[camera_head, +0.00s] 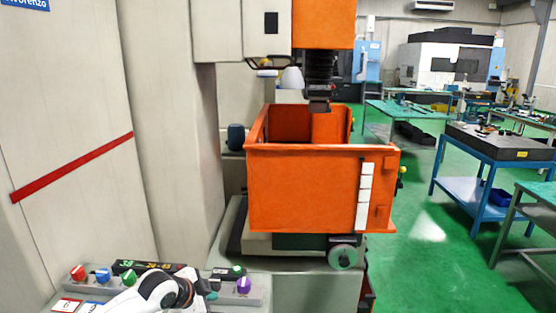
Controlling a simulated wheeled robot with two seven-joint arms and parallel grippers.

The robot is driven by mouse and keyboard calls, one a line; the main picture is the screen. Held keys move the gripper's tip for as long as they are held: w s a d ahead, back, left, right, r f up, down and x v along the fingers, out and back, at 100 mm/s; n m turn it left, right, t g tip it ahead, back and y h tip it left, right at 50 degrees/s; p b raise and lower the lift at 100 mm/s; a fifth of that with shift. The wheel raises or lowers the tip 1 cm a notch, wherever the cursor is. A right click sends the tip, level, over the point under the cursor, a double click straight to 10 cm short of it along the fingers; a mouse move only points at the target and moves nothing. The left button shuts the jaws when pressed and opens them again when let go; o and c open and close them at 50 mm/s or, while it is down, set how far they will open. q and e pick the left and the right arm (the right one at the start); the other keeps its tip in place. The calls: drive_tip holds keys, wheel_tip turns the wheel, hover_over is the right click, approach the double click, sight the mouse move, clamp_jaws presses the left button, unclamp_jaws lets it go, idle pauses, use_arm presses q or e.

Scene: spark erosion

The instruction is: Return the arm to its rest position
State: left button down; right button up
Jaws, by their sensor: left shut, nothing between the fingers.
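My left arm comes in at the bottom left as a white and black link. My left gripper (207,287), dark and small in the view, is shut and empty. It is over the right part of a grey control panel (222,298), between the arm and a purple knob (244,285). Whether it touches the panel cannot be told. A red knob (78,272), a blue knob (102,275) and a green knob (130,277) stand on the panel's left part. Another green knob (237,270) sits at its back right. My right gripper is not in view.
Behind the panel stands a machine with an orange tank (305,188) and an overhead head (319,70). A pale cabinet wall (65,150) with a red stripe rises at the left. Blue-framed tables (490,165) stand at the right. The green floor (430,240) between is clear.

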use_arm(q)
drive_tip(key=s+d+f+n+g, duration=0.1)
drive_tip(key=s+d+f, duration=0.3)
drive_tip(key=s, duration=0.5)
drive_tip(key=s+d+f+n+g, duration=0.1)
drive_tip(key=s+d+f+n, duration=0.1)
drive_tip(key=s+d+f, duration=0.45)
drive_tip(key=s+a+r+n+g+y, duration=0.15)
drive_tip(key=s+a+n, duration=0.45)
drive_tip(key=s, duration=0.6)
drive_tip(key=s+a+r+n+g+y, duration=0.1)
drive_tip(key=s+a+n+y, duration=0.2)
drive_tip(key=s+a, duration=0.7)
wheel_tip(320, 180, down, 27)
drive_tip(key=s+d+b, duration=0.2)
drive_tip(key=d+b, duration=0.1)
drive_tip(key=s+a+f+g+b, duration=0.1)
drive_tip(key=s+f+b, duration=0.1)
drive_tip(key=s+f, duration=0.6)
drive_tip(key=s+a+f+g+b, duration=0.1)
drive_tip(key=s+a+f, duration=0.1)
drive_tip(key=s+f, duration=0.6)
wheel_tip(320, 180, down, 6)
drive_tip(key=shift+a+r+b, duration=0.2)
drive_tip(key=shift+b, duration=0.15)
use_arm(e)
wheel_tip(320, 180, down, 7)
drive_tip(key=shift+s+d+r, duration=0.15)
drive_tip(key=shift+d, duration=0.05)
